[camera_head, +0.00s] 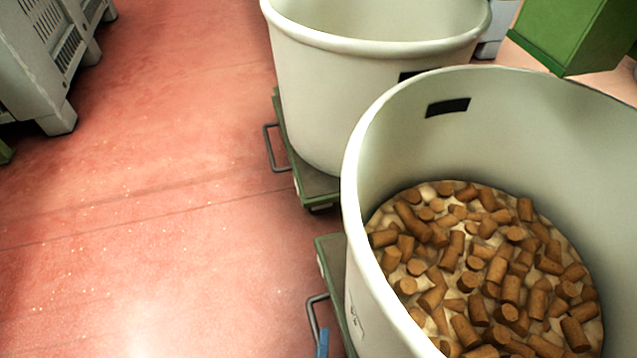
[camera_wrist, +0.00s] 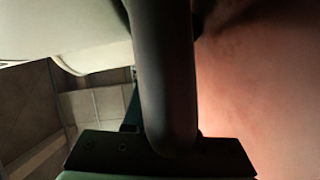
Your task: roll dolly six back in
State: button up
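The near dolly (camera_head: 330,262) is green, with a grey bar handle (camera_head: 312,318) on its left side. It carries a large cream tub (camera_head: 352,215) holding many cork stoppers (camera_head: 480,270). No dolly number is readable. A blue piece (camera_head: 322,344), apparently part of my gripper, shows at the handle at the bottom edge.
A second cream tub (camera_head: 325,90) stands on another green dolly (camera_head: 318,188) just behind, its handle (camera_head: 272,148) also facing left. A grey slatted crate (camera_head: 40,60) is at upper left, a green box (camera_head: 570,35) at upper right. Red floor (camera_head: 150,220) on the left is clear.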

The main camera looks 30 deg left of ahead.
jog(key=o, duration=0.3)
jog(key=p+v, duration=0.3)
jog(key=v, duration=1)
jog(key=shift+a+r, duration=0.1)
